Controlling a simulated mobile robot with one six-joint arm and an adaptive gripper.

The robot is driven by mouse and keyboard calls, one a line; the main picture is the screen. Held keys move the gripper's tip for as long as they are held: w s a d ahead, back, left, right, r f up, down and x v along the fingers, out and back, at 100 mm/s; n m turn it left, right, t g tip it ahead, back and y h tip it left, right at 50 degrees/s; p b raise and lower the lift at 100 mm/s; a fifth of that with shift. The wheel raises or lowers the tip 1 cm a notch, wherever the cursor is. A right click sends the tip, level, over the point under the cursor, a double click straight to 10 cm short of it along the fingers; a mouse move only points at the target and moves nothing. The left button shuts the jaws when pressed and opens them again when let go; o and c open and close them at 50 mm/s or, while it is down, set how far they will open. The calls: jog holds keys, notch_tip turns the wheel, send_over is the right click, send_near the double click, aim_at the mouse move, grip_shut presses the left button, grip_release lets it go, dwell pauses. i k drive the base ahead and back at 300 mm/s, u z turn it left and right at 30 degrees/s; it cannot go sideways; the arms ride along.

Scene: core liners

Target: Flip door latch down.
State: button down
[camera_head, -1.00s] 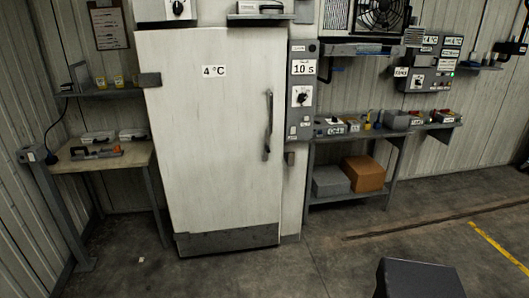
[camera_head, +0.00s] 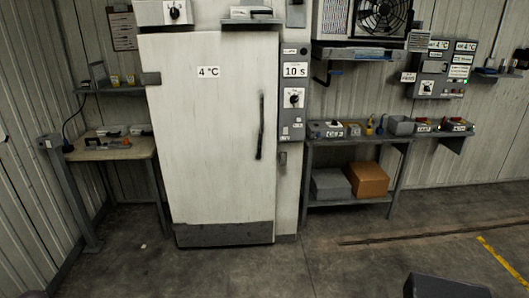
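A tall white door (camera_head: 205,150) with a "4 °C" label stands shut in the left half of the view. A long dark vertical handle (camera_head: 260,128) is on its right side. A small grey metal piece (camera_head: 282,158) sits on the frame just right of the door, below the control panel; it may be the latch, but it is too small to tell its position. My gripper is not in view.
A control panel (camera_head: 292,98) marked "10 s" is right of the door. A workbench (camera_head: 130,149) stands left. A shelf bench (camera_head: 350,203) with boxes stands right. A dark block (camera_head: 445,287), perhaps part of me, is at the bottom right. The floor before the door is clear.

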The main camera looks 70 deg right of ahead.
aim_at(258, 156)
jog(key=k, duration=1.75)
jog(key=z, duration=1.8)
jog(key=i, duration=0.95)
jog(key=u, duration=0.2)
